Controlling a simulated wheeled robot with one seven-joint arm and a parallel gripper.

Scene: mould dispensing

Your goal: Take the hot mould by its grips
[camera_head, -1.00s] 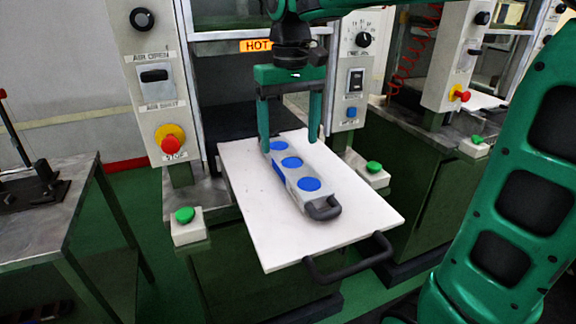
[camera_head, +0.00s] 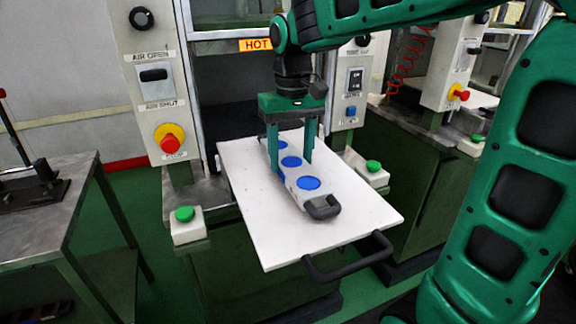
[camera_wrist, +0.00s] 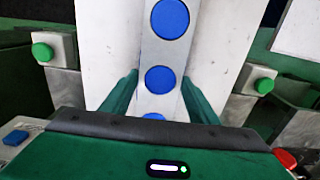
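The mould (camera_head: 297,173) is a long grey block with blue discs on top and a dark looped handle (camera_head: 322,207) at its near end. It lies on the white board in the head view. In the wrist view the mould (camera_wrist: 160,55) runs up the middle between the fingers. My gripper (camera_head: 292,167) points down over the middle of the mould, one finger on each long side. The fingers look closed against its sides; the exact contact is hard to see. In the wrist view my gripper (camera_wrist: 159,76) shows the fingertips beside the mould. The far end is partly hidden.
The white board (camera_head: 352,215) has a dark front handle (camera_head: 350,262) and bare room around the mould. Press panels stand left (camera_head: 158,90) and right, with a HOT label (camera_head: 255,45) between. Green buttons (camera_head: 185,214) flank the board. A metal table (camera_head: 50,215) is at left.

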